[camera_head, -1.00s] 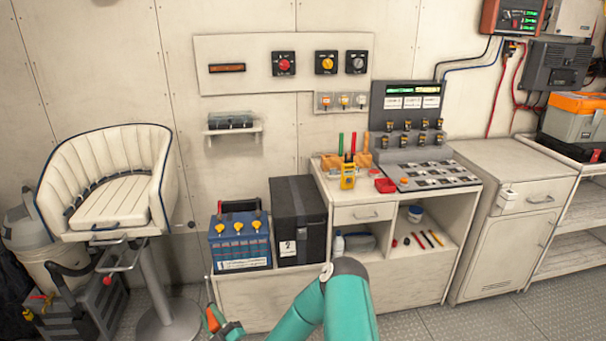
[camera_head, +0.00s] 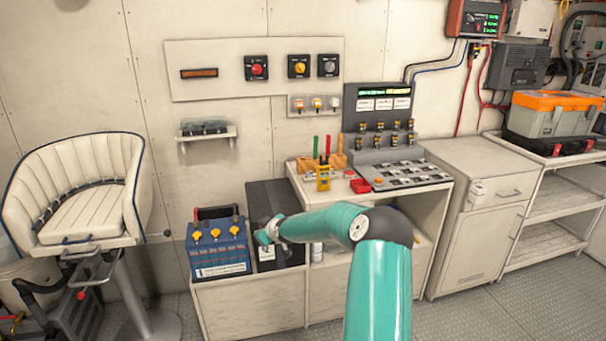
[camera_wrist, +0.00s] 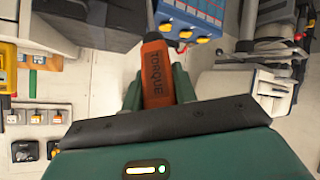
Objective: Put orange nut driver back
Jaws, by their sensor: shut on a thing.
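The orange nut driver (camera_wrist: 157,75) shows in the wrist view as an orange handle with dark "TORQUE" lettering, between the two green fingers of my gripper (camera_wrist: 160,88). My gripper is shut on it. In the head view my gripper (camera_head: 266,234) is in front of the black box, to the left of the counter, and the nut driver cannot be made out there. A wooden tool rack (camera_head: 306,165) with upright green and red handles stands on the left of the counter top (camera_head: 335,195). The yellow meter partly hides the rack.
A yellow meter (camera_head: 323,179) and a red bin (camera_head: 360,186) stand close to the rack. A sloped panel with black-and-yellow items (camera_head: 376,155) is to the right. A blue battery (camera_head: 218,250) and black box (camera_head: 270,200) stand left of the counter. A white seat (camera_head: 85,190) is far left.

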